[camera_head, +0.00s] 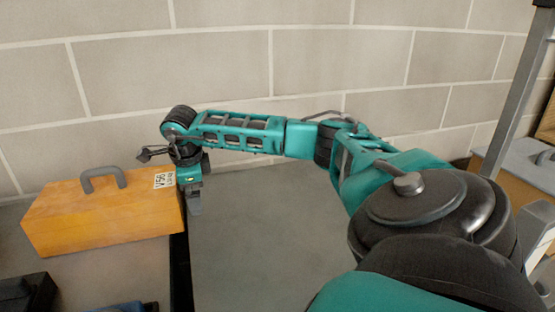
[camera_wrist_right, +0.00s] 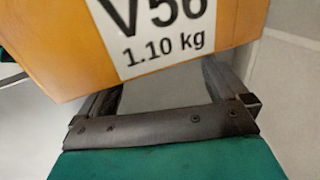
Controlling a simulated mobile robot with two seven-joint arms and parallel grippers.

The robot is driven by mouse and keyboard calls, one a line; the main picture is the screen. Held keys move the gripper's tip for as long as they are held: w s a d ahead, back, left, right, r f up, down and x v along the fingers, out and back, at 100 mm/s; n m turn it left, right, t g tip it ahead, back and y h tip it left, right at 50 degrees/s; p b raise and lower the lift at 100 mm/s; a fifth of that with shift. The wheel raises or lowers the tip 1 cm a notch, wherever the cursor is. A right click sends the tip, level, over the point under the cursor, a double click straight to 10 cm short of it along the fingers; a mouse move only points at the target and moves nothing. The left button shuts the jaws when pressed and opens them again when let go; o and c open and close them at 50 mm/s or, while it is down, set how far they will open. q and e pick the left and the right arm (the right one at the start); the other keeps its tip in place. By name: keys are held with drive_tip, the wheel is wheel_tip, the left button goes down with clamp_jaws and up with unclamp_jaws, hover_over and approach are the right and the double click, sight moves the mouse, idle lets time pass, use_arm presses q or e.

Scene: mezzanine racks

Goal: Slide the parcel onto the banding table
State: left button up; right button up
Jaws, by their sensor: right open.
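The parcel (camera_head: 105,218) is an orange-brown box with a grey handle on top and a white label reading V56. It rests on the grey surface at left (camera_head: 105,268), its right end by a dark strip. A second grey surface (camera_head: 265,250) lies right of the strip; I cannot tell which is the banding table. My right gripper (camera_head: 194,203) points down at the parcel's right end. In the right wrist view the parcel (camera_wrist_right: 55,50) fills the top, with the open fingers (camera_wrist_right: 158,85) apart and nothing seen between them. Contact is unclear. My left gripper is out of view.
A block wall (camera_head: 340,60) runs close behind both surfaces. A black object (camera_head: 25,292) and a blue item (camera_head: 127,307) sit at the lower left. A grey post (camera_head: 512,95) and another handled box (camera_head: 520,170) are at right. The right surface looks clear where visible.

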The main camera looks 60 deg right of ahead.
sight(161, 193)
drive_tip(key=shift+w+a, duration=1.5)
drive_tip(key=shift+a, duration=0.1)
drive_tip(key=shift+w+a+p, duration=0.3)
drive_tip(key=shift+w+a, duration=0.9)
drive_tip(key=shift+a, duration=0.1)
drive_tip(key=shift+w+a, duration=0.4)
drive_tip(key=shift+a, duration=0.05)
drive_tip(key=shift+w+a, duration=0.5)
drive_tip(key=shift+s+d+p, duration=0.35)
drive_tip(key=shift+s+d, duration=0.7)
drive_tip(key=shift+d, duration=0.1)
drive_tip(key=shift+r, duration=0.15)
